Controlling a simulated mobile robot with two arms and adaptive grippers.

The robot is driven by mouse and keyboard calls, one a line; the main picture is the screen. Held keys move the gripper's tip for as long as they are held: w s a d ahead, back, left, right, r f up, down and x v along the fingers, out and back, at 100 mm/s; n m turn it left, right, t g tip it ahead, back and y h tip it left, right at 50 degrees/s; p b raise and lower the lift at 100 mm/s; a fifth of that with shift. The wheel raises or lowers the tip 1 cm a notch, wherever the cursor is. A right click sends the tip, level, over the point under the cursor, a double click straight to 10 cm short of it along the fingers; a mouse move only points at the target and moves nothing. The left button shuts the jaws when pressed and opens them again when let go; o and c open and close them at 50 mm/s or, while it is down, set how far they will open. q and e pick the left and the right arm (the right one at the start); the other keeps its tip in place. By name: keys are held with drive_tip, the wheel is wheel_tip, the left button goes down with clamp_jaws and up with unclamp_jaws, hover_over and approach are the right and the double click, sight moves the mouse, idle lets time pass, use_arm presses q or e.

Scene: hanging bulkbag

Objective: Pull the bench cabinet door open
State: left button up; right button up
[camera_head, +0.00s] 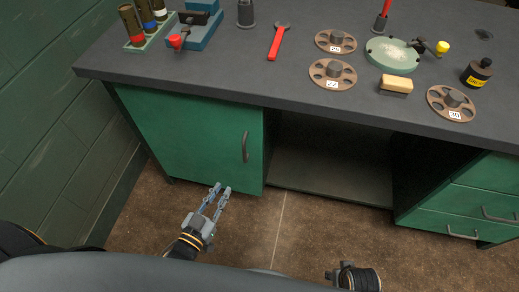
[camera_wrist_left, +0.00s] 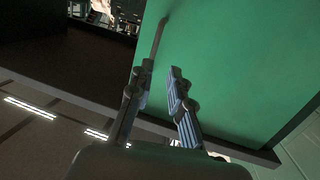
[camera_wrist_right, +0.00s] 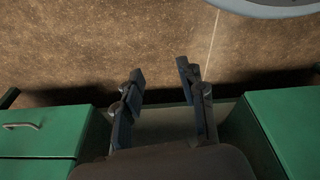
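The green cabinet door (camera_head: 190,135) is at the left under the bench and looks shut. Its dark vertical bar handle (camera_head: 245,146) is near the door's right edge. My left gripper (camera_head: 222,190) is open and empty, low in front of the door, below and left of the handle. In the left wrist view, the door (camera_wrist_left: 230,70) and handle (camera_wrist_left: 160,38) lie beyond the open fingers (camera_wrist_left: 161,72). My right gripper shows only partly at the bottom of the head view (camera_head: 350,272). In the right wrist view its fingers (camera_wrist_right: 162,72) are apart, with nothing between them.
The dark bench top (camera_head: 230,75) carries a blue vise, a red wrench (camera_head: 278,42), several brown discs, a green dish (camera_head: 391,55) and a black bottle (camera_head: 477,73). An open bay (camera_head: 325,165) is right of the door. Green drawers (camera_head: 470,205) stand further right. The floor before the door is clear.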

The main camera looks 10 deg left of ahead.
use_arm(q)
wheel_tip(320, 180, up, 2)
drive_tip(key=w+r+t, duration=0.1)
drive_tip(key=b, duration=0.2)
hover_over(245, 162)
drive_tip(key=shift+w+f, duration=0.15)
drive_tip(key=shift+w, duration=0.15)
use_arm(e)
wheel_tip(245, 162, up, 6)
drive_tip(key=w, duration=0.2)
drive_tip(key=shift+w+d+r, duration=0.15)
drive_tip(key=shift+w, duration=0.25)
use_arm(q)
clamp_jaws()
